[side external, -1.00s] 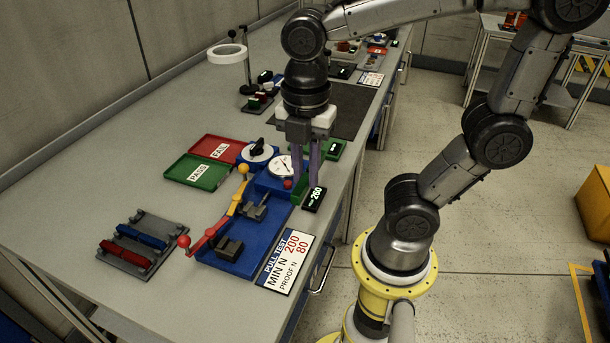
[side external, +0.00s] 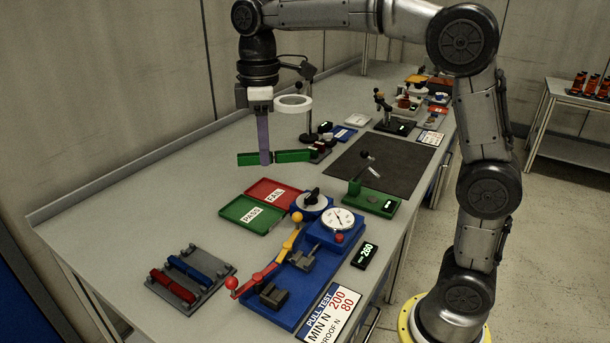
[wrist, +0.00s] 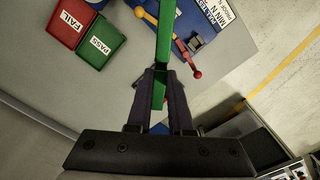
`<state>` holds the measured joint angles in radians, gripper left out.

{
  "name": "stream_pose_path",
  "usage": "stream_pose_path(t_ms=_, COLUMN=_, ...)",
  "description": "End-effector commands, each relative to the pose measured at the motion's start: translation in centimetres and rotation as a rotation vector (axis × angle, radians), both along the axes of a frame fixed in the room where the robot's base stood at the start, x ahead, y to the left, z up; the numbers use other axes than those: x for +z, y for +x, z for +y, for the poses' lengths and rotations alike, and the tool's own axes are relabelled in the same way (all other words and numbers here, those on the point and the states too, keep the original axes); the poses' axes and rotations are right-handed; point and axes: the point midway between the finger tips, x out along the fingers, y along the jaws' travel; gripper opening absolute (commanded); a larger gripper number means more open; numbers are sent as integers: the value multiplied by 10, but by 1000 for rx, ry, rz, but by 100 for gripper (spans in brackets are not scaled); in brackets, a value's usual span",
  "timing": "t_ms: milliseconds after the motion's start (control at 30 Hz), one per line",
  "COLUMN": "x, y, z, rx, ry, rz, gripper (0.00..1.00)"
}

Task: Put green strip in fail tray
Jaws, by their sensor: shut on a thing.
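The strip sticks out on both sides of the fingers. In the wrist view the green strip (wrist: 165,35) runs up from between the fingertips (wrist: 161,75). The red fail tray (side external: 261,187), labelled FAIL, lies flat on the bench and holds no strip. It also shows at upper left in the wrist view (wrist: 60,33), left of the held strip.
The green pass tray (side external: 238,212) adjoins the fail tray. The blue pull tester (side external: 330,236) with its gauge stands to the right. A grey rack (side external: 205,280) holds a red and a blue strip.

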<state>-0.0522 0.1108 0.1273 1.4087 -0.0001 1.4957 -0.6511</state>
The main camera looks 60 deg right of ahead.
Motion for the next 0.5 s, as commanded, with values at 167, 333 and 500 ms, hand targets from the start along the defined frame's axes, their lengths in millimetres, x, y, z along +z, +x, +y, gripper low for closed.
stream_pose_path(t_ms=167, x=-9, y=59, z=-28, rx=-176, ry=0, rz=1, gripper=0)
stream_pose_path(t_ms=333, x=-29, y=107, z=-61, rx=-327, ry=0, rz=3, gripper=0)
stream_pose_path(t_ms=500, x=-60, y=148, z=-102, rx=-463, ry=-1, rz=2, gripper=0)
